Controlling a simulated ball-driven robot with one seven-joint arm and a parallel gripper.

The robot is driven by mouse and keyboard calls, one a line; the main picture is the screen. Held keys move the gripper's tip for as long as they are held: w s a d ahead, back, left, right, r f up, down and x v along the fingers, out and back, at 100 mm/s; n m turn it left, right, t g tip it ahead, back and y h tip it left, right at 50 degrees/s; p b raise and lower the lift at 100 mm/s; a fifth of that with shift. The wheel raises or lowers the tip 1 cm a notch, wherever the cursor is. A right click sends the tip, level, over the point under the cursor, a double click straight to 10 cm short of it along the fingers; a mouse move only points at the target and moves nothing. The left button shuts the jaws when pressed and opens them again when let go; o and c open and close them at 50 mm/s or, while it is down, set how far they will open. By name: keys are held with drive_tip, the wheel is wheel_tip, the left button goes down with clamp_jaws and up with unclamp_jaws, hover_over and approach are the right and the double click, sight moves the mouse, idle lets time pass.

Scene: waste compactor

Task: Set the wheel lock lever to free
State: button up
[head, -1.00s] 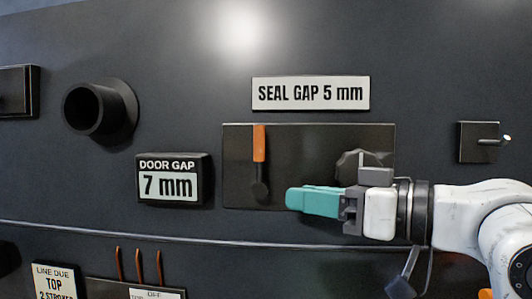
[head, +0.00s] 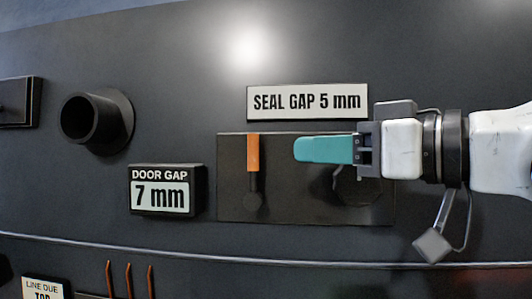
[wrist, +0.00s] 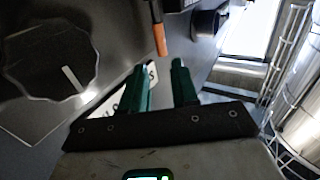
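A lever with an orange handle (head: 253,153) stands upright on a dark plate (head: 230,208), its black pivot at the lower end. No label naming the wheel lock or a free position is readable. In the wrist view the orange handle (wrist: 160,38) shows just beyond the fingertips. My gripper (head: 297,149) has teal fingers that point left, to the right of the handle and at about its height. In the wrist view the two fingers of my gripper (wrist: 159,66) are apart with nothing between them. They do not appear to touch the lever.
A dark round knob (head: 357,186) is partly hidden below my gripper; it shows with a white mark in the wrist view (wrist: 50,55). A "SEAL GAP 5 mm" sign (head: 307,102) is above the plate. A "DOOR GAP 7 mm" box (head: 166,191) and a black pipe stub (head: 95,120) are left.

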sight(258, 151)
drive_tip(key=p+x, duration=0.2)
drive_tip(key=x, duration=0.8)
drive_tip(key=shift+a, duration=0.1)
clamp_jaws()
